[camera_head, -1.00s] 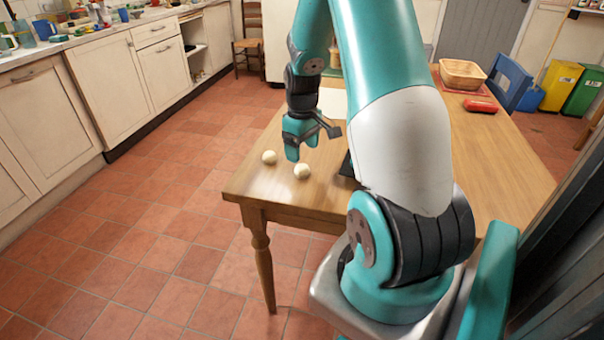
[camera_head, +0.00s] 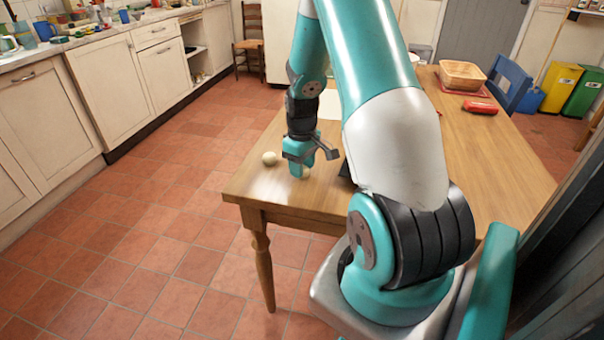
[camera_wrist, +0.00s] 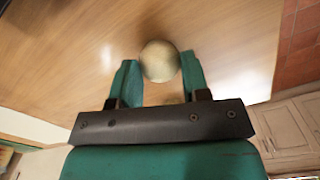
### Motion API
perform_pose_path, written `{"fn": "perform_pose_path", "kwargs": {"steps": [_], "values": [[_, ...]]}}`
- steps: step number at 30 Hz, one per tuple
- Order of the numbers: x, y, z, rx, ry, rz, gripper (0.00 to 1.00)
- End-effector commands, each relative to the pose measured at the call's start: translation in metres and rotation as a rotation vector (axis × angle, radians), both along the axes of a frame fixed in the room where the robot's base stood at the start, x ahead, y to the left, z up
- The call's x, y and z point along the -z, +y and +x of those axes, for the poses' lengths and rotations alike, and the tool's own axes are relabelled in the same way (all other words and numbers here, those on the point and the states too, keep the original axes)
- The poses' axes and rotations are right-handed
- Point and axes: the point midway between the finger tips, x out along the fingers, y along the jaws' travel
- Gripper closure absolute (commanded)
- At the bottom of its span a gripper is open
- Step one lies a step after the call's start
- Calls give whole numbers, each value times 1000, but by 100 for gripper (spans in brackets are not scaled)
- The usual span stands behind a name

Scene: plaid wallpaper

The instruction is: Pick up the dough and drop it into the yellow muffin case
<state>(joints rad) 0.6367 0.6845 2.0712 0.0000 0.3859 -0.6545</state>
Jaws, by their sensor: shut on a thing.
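My gripper (camera_head: 300,172) points down at the near left corner of the wooden table (camera_head: 262,186). Its fingers are shut on a round, pale dough ball (camera_wrist: 159,60), which sits between the fingertips in the wrist view. In the head view this ball (camera_head: 306,174) is mostly hidden by the fingers and is at or close to the tabletop. A second pale dough ball (camera_head: 269,158) lies on the table just left of the gripper. I cannot make out a yellow muffin case in either view; my arm hides part of the table.
A dark object (camera_head: 345,169) lies right of the gripper, partly behind my arm. A blue chair (camera_head: 510,82) stands beyond. The table's left edge is close to the balls.

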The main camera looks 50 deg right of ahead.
Motion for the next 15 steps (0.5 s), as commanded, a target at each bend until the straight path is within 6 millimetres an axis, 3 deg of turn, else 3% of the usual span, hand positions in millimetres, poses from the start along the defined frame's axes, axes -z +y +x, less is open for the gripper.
{"fn": "perform_pose_path", "kwargs": {"steps": [10, 15], "values": [[-2, 0, 0, 0, -1, -1, 81], [-16, 0, 1, 0, -2, -2, 81]]}}
